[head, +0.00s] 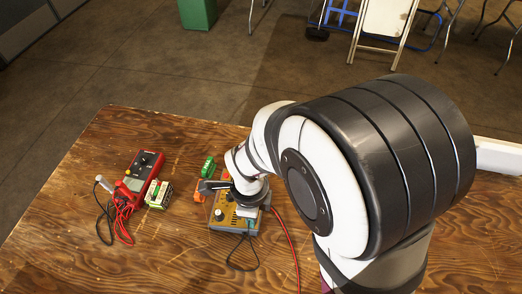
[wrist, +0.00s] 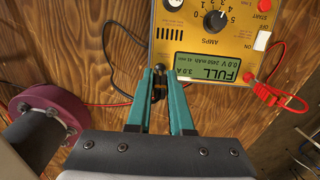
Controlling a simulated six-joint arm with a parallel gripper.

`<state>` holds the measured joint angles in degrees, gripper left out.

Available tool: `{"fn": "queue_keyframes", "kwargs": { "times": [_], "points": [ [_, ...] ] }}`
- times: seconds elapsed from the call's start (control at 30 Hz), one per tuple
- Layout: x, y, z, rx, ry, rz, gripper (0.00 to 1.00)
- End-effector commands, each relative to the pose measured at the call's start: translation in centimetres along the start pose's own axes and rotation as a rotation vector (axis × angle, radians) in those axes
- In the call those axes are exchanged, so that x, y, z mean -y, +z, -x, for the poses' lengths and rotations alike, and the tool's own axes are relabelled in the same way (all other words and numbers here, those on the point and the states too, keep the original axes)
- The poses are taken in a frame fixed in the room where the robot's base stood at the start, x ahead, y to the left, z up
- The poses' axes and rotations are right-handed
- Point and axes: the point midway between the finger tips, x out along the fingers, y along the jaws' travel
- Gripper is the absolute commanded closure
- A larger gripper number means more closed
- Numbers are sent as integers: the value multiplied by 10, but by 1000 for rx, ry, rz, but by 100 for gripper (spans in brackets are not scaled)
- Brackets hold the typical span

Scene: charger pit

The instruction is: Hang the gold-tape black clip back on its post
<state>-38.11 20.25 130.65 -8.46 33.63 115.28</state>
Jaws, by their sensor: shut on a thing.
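My gripper (wrist: 158,78) has teal fingers, shut on a small black clip (wrist: 158,86) at their tips. No gold tape can be made out on it. The yellow charger (wrist: 230,30) lies just beyond the fingertips in the wrist view, its display reading FULL. A red clip (wrist: 258,88) sits at the charger's edge, right of the display. In the head view the charger (head: 228,224) is partly covered by my arm, and the held clip is hidden.
A red multimeter (head: 147,166) with coiled leads and a battery pack (head: 158,195) lie left of the charger. A green block (head: 208,166) and an orange item (head: 199,196) are close by. A red cable (head: 289,240) runs right. The front left of the wooden table (head: 60,250) is clear.

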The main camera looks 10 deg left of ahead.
Motion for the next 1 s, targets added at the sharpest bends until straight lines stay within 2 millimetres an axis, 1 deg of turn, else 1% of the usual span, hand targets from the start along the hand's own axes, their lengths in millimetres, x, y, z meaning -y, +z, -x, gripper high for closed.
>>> {"fn": "queue_keyframes", "kwargs": {
  "times": [0.4, 0.43, 0.57, 0.6, 0.63, 1.0],
  "points": [
    [0, 0, -1, 0, 0, 0, 100],
    [0, 0, -1, 0, 0, 0, 79],
    [0, 0, -1, 0, 0, 0, 55],
    [0, 0, -1, 0, 0, 0, 48],
    [0, 0, -1, 0, 0, 0, 46],
    [0, 0, -1, 0, 0, 0, 46]
  ]
}}
